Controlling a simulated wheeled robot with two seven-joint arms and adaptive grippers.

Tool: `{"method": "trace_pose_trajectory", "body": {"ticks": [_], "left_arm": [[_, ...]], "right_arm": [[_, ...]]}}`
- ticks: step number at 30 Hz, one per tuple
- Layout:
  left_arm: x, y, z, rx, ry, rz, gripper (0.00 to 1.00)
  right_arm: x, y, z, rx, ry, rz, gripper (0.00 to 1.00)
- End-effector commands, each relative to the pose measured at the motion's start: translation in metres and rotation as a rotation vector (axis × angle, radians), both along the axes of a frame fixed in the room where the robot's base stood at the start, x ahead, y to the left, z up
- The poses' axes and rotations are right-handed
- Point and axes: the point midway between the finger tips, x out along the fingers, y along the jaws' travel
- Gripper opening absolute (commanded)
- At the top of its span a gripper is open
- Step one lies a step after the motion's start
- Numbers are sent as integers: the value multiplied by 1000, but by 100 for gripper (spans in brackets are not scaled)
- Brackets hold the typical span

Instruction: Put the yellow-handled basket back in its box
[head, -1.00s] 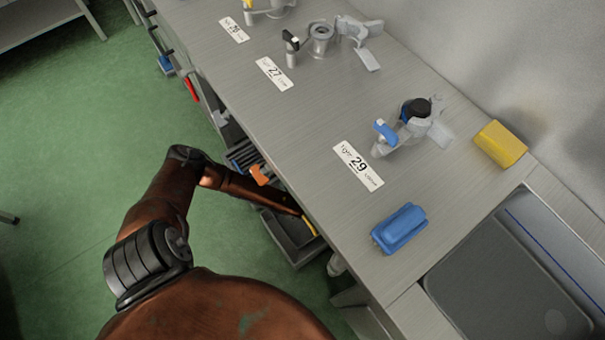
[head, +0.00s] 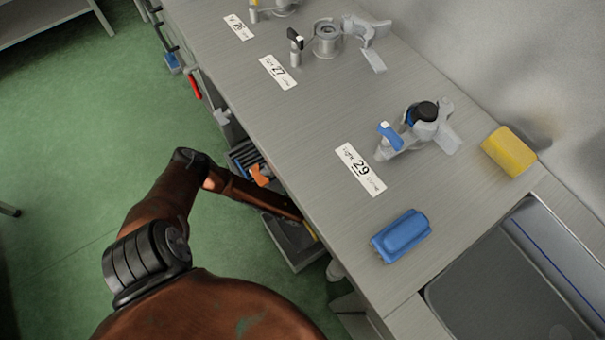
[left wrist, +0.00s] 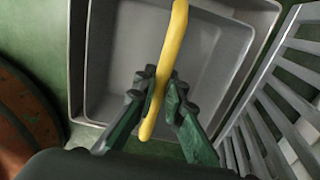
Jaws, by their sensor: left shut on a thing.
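The yellow handle (left wrist: 172,50) of the basket runs upright through the middle of the left wrist view. My left gripper (left wrist: 161,92) is shut on it, with one dark green finger on each side. Behind the handle is a grey box (left wrist: 78,60) with a second, inner grey outline; I cannot tell whether that is the basket's body or the box floor. In the head view the grey box (head: 307,262) is low beside the bench, partly hidden by my left arm and the bench edge. My left fingertips are hidden there. My right gripper is not in view.
A light grey slatted rack (left wrist: 275,110) stands close right of the box. The bench (head: 300,130) overhangs beside my arm, with a blue block (head: 401,236), a yellow block (head: 509,151) and clamp fittings on it. An orange item (head: 260,175) is near my forearm. Green floor lies open left.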

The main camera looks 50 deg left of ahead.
Motion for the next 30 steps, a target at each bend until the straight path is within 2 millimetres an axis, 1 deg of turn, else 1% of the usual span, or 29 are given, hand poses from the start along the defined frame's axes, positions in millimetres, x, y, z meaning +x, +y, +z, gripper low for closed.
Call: {"method": "trace_pose_trajectory", "body": {"ticks": [21, 24, 30], "left_arm": [[0, 0, -43, 0, 1, -1, 0], [0, 0, -45, 0, 1, -1, 0], [1, 0, -45, 0, -1, -1, 0]], "right_arm": [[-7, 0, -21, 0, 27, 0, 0], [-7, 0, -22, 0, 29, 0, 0], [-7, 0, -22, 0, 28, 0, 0]]}}
